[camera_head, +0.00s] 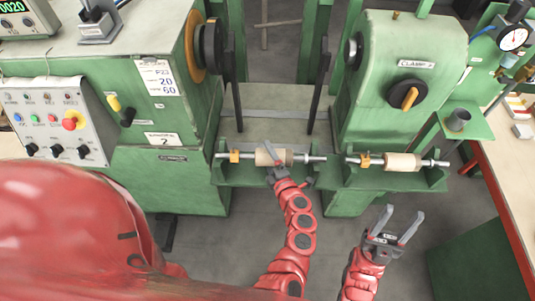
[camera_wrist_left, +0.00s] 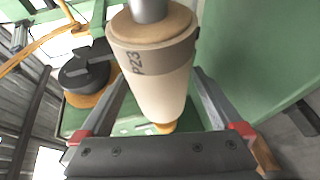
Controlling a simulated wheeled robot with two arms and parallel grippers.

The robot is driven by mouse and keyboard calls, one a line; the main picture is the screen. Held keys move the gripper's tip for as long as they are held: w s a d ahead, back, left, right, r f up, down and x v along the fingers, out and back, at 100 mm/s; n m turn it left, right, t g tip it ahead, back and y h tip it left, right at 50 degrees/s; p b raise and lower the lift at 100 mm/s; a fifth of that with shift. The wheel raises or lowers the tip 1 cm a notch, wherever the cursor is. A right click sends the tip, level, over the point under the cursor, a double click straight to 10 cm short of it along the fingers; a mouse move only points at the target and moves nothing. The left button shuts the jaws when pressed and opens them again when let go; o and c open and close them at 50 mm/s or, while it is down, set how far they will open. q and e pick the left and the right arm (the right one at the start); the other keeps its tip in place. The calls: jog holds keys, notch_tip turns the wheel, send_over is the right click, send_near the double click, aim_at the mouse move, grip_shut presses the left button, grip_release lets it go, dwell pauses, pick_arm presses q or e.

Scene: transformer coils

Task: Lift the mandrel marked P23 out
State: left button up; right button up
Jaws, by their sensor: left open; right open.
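A mandrel with a pale cylindrical body (camera_head: 260,158) and metal shaft ends lies across the left cradle of the green shelf. In the left wrist view the mandrel body (camera_wrist_left: 155,85) bears the mark P23. My left gripper (camera_head: 272,158) is at this mandrel; in the left wrist view its open fingers (camera_wrist_left: 160,110) stand on either side of the body. Contact cannot be told. A second, similar mandrel (camera_head: 402,162) lies in the right cradle; its mark is unreadable. My right gripper (camera_head: 398,228) is open and empty, below and in front of the second mandrel.
A green headstock with a dark chuck (camera_head: 212,45) stands left, and a green clamp housing (camera_head: 400,70) stands right. Two dark upright bars (camera_head: 318,92) rise behind the left mandrel. A control panel (camera_head: 55,118) is far left. A grey cup (camera_head: 459,119) sits on a bracket at right.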

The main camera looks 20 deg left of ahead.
pick_arm(q)
grip_shut()
dwell(0.5)
jog(key=shift+r, duration=0.1)
